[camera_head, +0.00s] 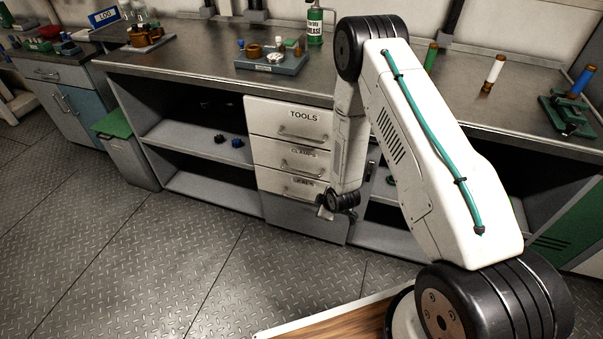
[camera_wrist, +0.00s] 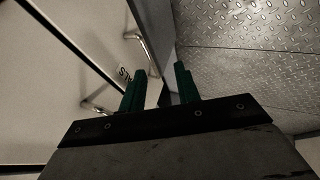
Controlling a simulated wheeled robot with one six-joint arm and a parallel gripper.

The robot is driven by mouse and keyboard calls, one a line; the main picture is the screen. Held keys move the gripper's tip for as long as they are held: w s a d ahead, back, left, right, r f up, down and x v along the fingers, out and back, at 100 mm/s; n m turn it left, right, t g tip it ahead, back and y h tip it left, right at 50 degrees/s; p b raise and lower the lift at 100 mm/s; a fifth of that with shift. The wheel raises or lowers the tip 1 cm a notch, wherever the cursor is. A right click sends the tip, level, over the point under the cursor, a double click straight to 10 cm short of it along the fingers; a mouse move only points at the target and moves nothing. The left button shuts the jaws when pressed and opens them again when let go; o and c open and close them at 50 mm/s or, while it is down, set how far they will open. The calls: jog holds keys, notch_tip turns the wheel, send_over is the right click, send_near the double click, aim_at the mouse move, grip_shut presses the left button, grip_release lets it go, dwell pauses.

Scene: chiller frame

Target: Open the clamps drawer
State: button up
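The clamps drawer (camera_head: 275,155) is the middle white front in the cabinet under the bench, below the drawer marked TOOLS (camera_head: 270,119). It looks shut, with a metal bar handle (camera_head: 298,169) under its label. My gripper (camera_head: 326,211) hangs low at the cabinet's right side, by the third drawer (camera_head: 275,183). In the wrist view my gripper (camera_wrist: 158,76) shows two green fingers apart with nothing held between them. Pale drawer fronts and metal bar handles (camera_wrist: 143,52) lie ahead and to the left there.
The bench top (camera_head: 200,52) above carries a blue-grey tray (camera_head: 272,64) of parts and a green bottle (camera_head: 315,24). Open shelves (camera_head: 195,145) stand left of the drawers. The patterned metal floor (camera_head: 150,250) in front of the drawers is clear.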

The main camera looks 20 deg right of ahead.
notch_tip(320, 180, down, 2)
jog(key=w+a+n+t, duration=0.1)
jog(key=w+n+t, duration=0.2)
jog(key=t, duration=0.1)
jog(key=n+t+y, duration=0.2)
jog(key=n+t, duration=0.2)
jog(key=t, duration=0.2)
send_near(302, 172)
jog(key=x, duration=1)
jog(key=shift+w+f, duration=0.15)
jog(key=shift+f, duration=0.1)
grip_shut()
